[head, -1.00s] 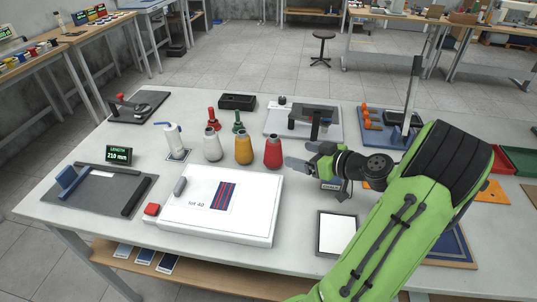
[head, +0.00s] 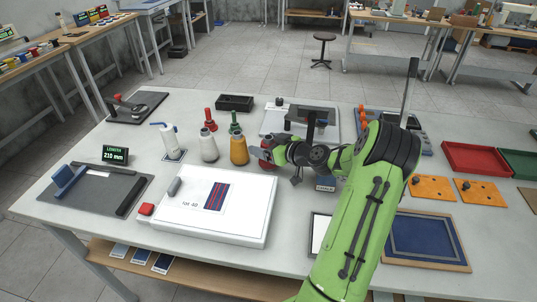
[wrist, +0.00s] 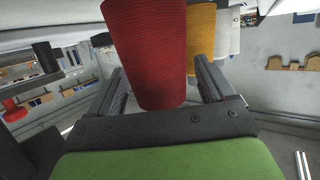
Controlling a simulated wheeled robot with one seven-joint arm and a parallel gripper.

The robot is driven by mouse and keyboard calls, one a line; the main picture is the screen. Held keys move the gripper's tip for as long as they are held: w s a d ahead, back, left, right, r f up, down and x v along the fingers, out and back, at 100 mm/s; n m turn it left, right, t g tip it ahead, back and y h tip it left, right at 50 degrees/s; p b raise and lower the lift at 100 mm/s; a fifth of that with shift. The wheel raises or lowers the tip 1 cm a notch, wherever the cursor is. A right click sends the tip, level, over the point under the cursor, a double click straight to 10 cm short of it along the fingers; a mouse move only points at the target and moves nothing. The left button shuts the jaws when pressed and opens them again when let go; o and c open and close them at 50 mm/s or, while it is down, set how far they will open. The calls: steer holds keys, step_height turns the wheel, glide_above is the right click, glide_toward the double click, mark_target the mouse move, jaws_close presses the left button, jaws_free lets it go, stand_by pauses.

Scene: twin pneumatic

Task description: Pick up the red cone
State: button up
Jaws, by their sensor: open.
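The red cone (wrist: 147,50) fills the middle of the wrist view, between the two fingers of my gripper (wrist: 160,82). The fingers are open, one on each side of the cone; I cannot tell whether either touches it. In the head view my gripper (head: 264,153) covers most of the red cone (head: 268,166), which stands on the table. The yellow cone (head: 239,149) is just to its left and shows behind the red one in the wrist view (wrist: 202,35). A white cone (head: 208,147) stands farther left.
A white box marked lot 40 (head: 175,222) lies in front of the cones. A white bottle (head: 170,137) stands left of them. Small red (head: 210,120) and green (head: 235,122) handled items stand behind. A scale-like device (head: 312,125) is behind my gripper.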

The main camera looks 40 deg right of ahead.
steer(key=shift+w+f, duration=0.15)
steer(key=shift+w, duration=0.35)
steer(key=shift+s, duration=0.1)
steer(key=c, duration=1.1)
